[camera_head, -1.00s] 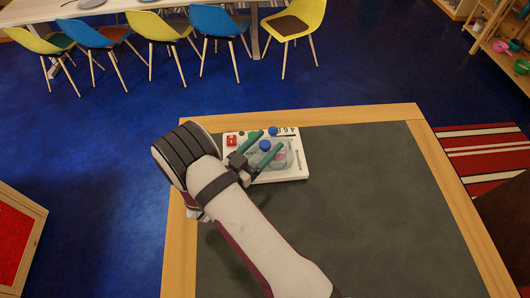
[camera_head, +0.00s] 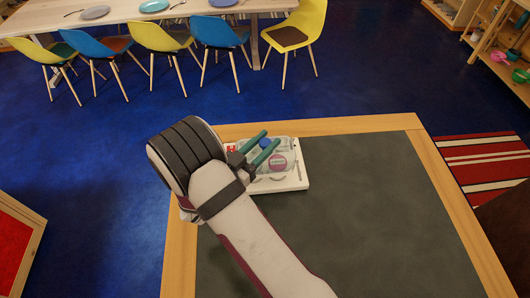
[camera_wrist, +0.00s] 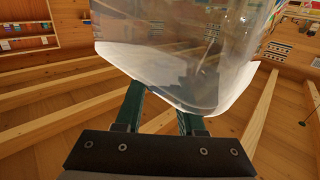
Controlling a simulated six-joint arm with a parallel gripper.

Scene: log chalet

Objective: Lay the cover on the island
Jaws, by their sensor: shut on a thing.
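A clear, see-through cover (camera_wrist: 190,60) with a pale rim fills the upper middle of the wrist view. My gripper (camera_head: 266,142) is shut on it; its green fingers also show in the wrist view (camera_wrist: 162,112). In the head view the cover is hard to make out around the fingertips. Below and behind the fingers a white board (camera_head: 294,184) lies on the dark tabletop near its far left corner. A pink-purple round piece (camera_head: 279,162) shows over the board. A blue round piece (camera_head: 264,143) shows between the fingers. I cannot make out the island under the cover.
A red piece (camera_head: 230,148) sits at the board's left, partly behind my gripper. The wood-edged table (camera_head: 370,220) is clear to the right and in front. Chairs and a dining table (camera_head: 130,12) stand far off.

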